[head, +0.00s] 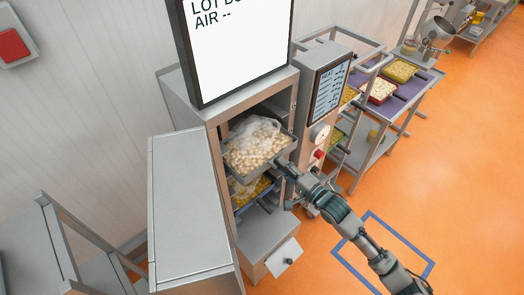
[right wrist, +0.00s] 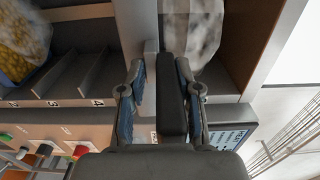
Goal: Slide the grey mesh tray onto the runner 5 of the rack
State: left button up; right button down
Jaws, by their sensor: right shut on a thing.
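In the head view a grey tray (head: 262,173) heaped with cream-coloured round pieces under a clear film (head: 255,130) is partly inside the open cabinet rack (head: 218,112), its front end sticking out. My right gripper (head: 288,168) is at its front, shut on the tray's dark handle. The right wrist view shows the fingers on both sides of the dark handle (right wrist: 172,100), with the tray (right wrist: 138,28) edge-on beyond. Runner marks 2, 3 and 4 (right wrist: 97,102) show left of the tray. The runner 5 mark is hidden, and I cannot tell whether the tray rests on a runner. My left gripper is not in view.
A lower tray (head: 252,192) with yellow pieces sits below in the cabinet. The open door (head: 185,205) stands to the left. A control panel (head: 328,90) with knobs adjoins on the right. Farther right is a cart (head: 372,150) with trays. The orange floor in front is clear.

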jog(key=v, duration=1.1)
jog(key=shift+s+d, duration=0.15)
jog(key=shift+d, duration=0.05)
jog(key=shift+r, duration=0.1)
jog(key=shift+v, duration=1.3)
